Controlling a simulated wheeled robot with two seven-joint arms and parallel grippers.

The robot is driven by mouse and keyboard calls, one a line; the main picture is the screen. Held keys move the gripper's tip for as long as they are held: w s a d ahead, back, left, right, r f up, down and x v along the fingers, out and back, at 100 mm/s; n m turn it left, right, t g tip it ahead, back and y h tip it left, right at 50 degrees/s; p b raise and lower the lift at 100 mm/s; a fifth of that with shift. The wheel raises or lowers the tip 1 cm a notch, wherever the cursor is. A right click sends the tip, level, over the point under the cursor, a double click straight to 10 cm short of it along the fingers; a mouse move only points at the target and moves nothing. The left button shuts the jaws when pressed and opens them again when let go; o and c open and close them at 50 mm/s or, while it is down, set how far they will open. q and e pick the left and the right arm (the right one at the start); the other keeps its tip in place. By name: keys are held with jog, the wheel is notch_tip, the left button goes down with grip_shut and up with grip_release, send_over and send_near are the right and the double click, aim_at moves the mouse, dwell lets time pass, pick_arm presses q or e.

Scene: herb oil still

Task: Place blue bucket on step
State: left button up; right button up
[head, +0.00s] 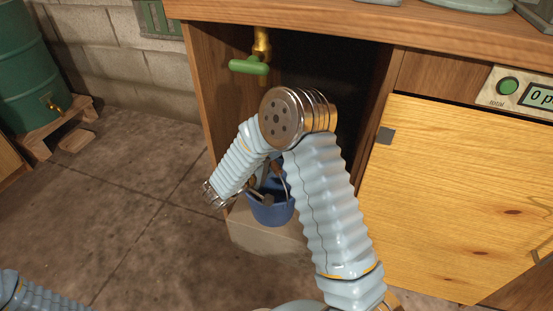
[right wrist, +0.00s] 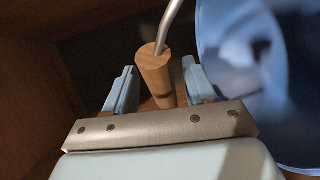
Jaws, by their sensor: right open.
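The blue bucket (head: 272,208) stands upright on a pale low ledge (head: 262,238) in the open cabinet bay, below the tap. My right arm partly covers it in the head view. In the right wrist view the bucket (right wrist: 240,75) fills the right side, and its wooden handle grip (right wrist: 155,75) on a metal wire lies between the fingers of my right gripper (right wrist: 157,68). The fingers are open, one on each side of the grip, with gaps visible. Part of my left arm shows at the lower left of the head view; its gripper is outside the picture.
A brass tap with a green handle (head: 249,67) hangs above the bucket. A green barrel (head: 28,65) stands on a wooden stand (head: 62,122) at the left, with a small wooden block (head: 76,140) before it. A yellow cabinet door (head: 455,195) is at the right. The left floor is clear.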

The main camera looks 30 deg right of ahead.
jog(key=v, duration=1.1)
